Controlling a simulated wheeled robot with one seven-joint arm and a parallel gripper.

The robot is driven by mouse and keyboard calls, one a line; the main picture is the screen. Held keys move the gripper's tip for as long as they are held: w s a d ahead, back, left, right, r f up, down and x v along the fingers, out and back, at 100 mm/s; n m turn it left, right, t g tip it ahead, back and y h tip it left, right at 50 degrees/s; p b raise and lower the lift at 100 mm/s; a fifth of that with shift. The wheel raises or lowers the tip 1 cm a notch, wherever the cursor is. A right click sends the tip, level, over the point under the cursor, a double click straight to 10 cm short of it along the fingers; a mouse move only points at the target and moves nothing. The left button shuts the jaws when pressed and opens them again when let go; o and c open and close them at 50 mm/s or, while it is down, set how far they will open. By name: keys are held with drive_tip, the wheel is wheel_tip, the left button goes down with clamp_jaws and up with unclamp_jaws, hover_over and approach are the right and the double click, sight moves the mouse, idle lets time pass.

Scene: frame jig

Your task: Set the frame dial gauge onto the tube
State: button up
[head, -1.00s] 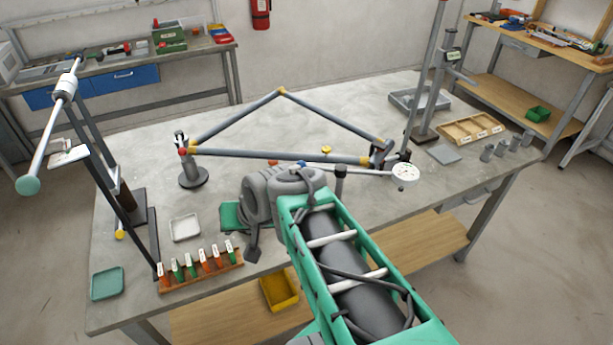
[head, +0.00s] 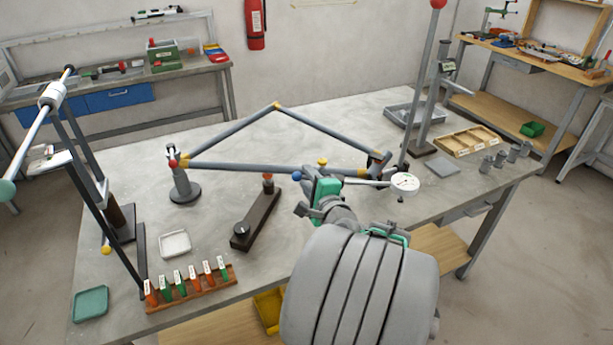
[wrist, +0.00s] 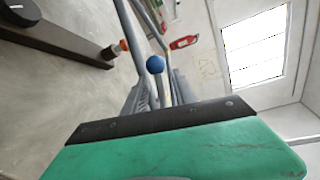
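The frame dial gauge, with its white round dial (head: 404,184), a yellow knob and a blue ball end (head: 297,176), lies along the front of the grey tube (head: 255,168) of the triangular frame. Whether it touches the tube is unclear. My gripper (head: 322,192) is at the gauge's left part, near the blue ball. In the wrist view, the blue ball (wrist: 155,64) shows just beyond and between my grey fingers (wrist: 162,95). The fingers stand apart with a grey rod between them. My green gripper body hides their contact.
A dark stand (head: 255,220) with a red-tipped post stands left of my gripper. A tall post (head: 422,90) rises behind the dial. A rack of coloured tags (head: 190,288) and small trays lie at the front left. A wooden tray (head: 465,138) is at the right.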

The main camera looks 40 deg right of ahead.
drive_tip(key=shift+w+d+f, duration=0.1)
drive_tip(key=shift+w+d, duration=0.05)
drive_tip(key=shift+w, duration=0.3)
clamp_jaws()
idle(1.1)
